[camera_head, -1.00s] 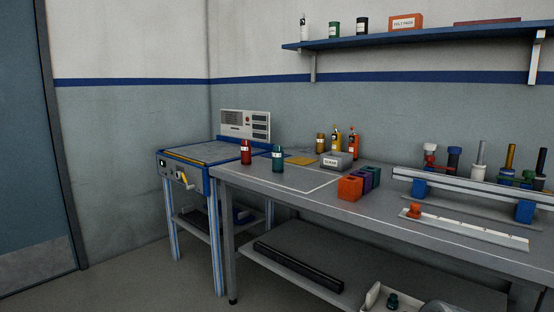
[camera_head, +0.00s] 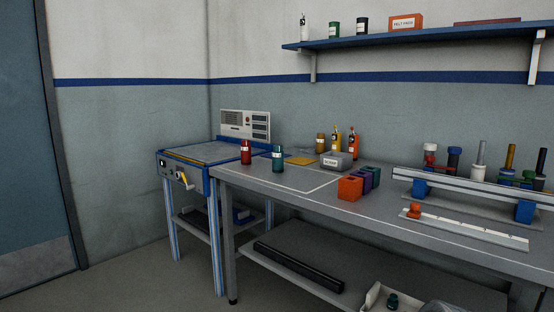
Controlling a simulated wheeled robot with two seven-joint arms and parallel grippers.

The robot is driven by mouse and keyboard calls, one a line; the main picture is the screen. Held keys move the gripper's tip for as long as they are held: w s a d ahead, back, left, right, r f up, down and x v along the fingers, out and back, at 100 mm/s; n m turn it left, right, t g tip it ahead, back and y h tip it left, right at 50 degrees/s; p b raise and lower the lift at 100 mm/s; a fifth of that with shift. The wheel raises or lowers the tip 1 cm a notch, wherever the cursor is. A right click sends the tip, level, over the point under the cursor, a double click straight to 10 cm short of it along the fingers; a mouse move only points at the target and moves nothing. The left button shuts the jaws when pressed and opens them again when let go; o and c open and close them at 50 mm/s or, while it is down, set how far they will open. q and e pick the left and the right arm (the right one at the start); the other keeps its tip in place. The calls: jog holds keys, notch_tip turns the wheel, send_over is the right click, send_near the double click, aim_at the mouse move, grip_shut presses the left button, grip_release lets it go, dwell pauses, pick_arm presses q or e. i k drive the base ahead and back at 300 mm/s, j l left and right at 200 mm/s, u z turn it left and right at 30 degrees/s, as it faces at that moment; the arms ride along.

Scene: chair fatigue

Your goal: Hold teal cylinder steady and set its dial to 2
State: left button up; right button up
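The teal cylinder (camera_head: 278,159) stands upright on the left part of the grey workbench (camera_head: 300,182), near its left end. It has a dark top and a pale marking on its side. The dial and its setting are too small to read. A red cylinder (camera_head: 246,152) of similar shape stands to its left. Neither of my grippers shows in the head view.
A blue-framed machine table (camera_head: 211,153) with a yellow lever stands left of the bench. Orange, purple and teal blocks (camera_head: 350,189), a grey box (camera_head: 336,161) and several bottles stand to the right. A rail rack (camera_head: 470,187) holds several rods. Floor at left is clear.

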aim_at(278, 148)
jog(key=z, duration=0.2)
jog(key=i+j+z, duration=0.25)
jog(key=z, duration=0.2)
jog(key=i+j+z, duration=0.25)
jog(key=j+z, duration=0.25)
jog(key=l, duration=0.1)
